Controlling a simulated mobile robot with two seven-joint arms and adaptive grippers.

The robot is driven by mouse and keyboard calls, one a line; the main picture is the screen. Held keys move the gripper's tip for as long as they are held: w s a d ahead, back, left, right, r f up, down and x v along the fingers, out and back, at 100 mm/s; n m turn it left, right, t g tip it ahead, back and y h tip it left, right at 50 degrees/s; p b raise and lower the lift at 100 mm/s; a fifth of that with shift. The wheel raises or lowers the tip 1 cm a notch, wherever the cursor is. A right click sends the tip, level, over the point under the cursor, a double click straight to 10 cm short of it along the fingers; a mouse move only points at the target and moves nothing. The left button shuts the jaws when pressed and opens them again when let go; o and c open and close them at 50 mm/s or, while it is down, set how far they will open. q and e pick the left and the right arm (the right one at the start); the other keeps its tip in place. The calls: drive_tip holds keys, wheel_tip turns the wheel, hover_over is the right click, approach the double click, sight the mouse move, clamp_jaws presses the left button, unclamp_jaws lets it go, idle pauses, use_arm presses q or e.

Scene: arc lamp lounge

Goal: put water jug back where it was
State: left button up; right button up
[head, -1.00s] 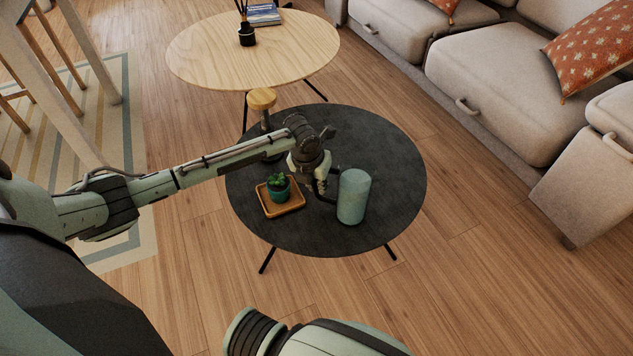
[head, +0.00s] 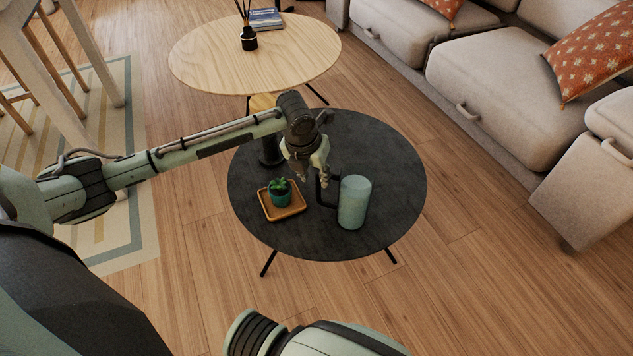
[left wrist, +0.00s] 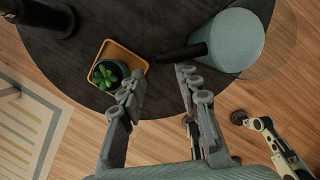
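The water jug (head: 354,203) is a pale teal cylinder with a dark handle. It stands upright on the round dark table (head: 390,165), right of the plant tray. In the left wrist view the jug (left wrist: 236,40) is at the upper right, its handle (left wrist: 182,54) pointing left. My left gripper (head: 314,181) is by the handle, on the jug's left side. In the left wrist view the left gripper's fingers (left wrist: 158,84) are spread and empty, with the handle just past the right fingertip; contact is unclear.
A small potted succulent (head: 280,191) sits on a square wooden tray (head: 297,208) left of the jug. A dark-stemmed object with a wooden top (head: 262,103) stands behind my left arm. A light wood table (head: 280,65) is behind, a sofa (head: 500,90) at right. The dark table's right side is clear.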

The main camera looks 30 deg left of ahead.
use_arm(q)
drive_tip(key=v, duration=0.4)
use_arm(e)
drive_tip(key=shift+s+f, duration=0.15)
drive_tip(key=shift+f, duration=0.4)
